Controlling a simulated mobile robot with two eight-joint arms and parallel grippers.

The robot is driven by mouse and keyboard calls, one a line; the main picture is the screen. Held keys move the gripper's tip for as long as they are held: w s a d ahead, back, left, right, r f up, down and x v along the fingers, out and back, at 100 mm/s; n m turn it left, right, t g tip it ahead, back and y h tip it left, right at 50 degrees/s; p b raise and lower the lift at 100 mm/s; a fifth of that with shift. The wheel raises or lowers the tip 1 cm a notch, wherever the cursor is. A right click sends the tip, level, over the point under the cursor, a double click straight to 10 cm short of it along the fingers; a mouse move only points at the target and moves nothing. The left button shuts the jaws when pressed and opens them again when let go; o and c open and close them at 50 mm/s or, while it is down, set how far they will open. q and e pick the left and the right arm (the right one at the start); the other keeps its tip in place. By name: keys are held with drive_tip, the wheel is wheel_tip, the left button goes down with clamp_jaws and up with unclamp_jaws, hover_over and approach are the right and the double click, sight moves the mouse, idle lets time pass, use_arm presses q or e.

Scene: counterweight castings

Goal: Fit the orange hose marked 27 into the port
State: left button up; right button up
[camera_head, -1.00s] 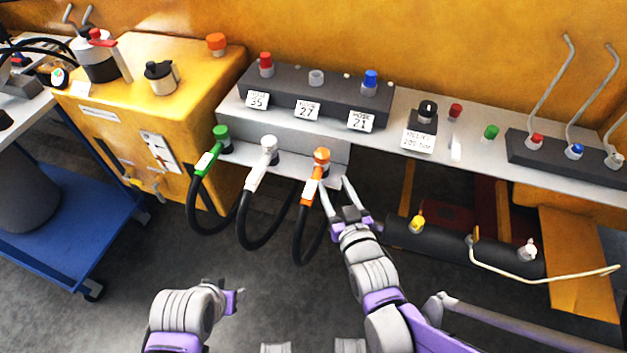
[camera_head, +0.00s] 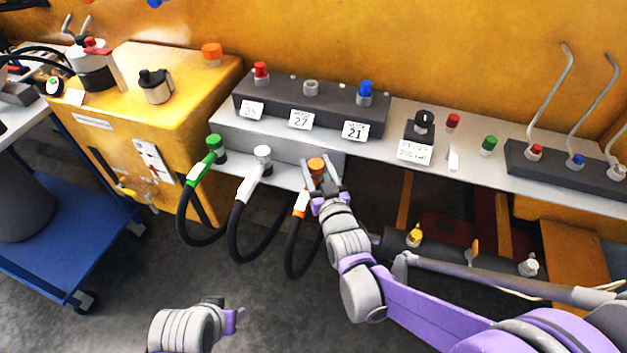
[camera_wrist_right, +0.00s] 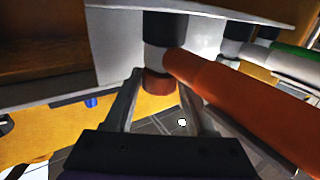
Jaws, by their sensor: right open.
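The orange hose (camera_head: 299,205) hangs from the lower shelf, its orange-capped coupling upright at the right end of the row. My right gripper (camera_head: 313,174) is open with its fingers on either side of this coupling. In the right wrist view the gripper (camera_wrist_right: 163,92) straddles the orange cap (camera_wrist_right: 157,82), and the orange sleeve runs off to the right. Whether the fingers touch it I cannot tell. The grey port (camera_head: 311,88) behind the label 27 (camera_head: 301,119) is empty, between red and blue fittings. My left gripper (camera_head: 233,317) is low at the left, its fingers unclear.
White (camera_head: 250,190) and green (camera_head: 200,172) hoses hang left of the orange one. The dark port block (camera_head: 270,107) stands on the upper shelf behind. A relief knob (camera_head: 423,121) and levers are to the right. A blue cart (camera_head: 70,240) stands at the left.

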drive_tip(key=shift+w, duration=0.3)
clamp_jaws()
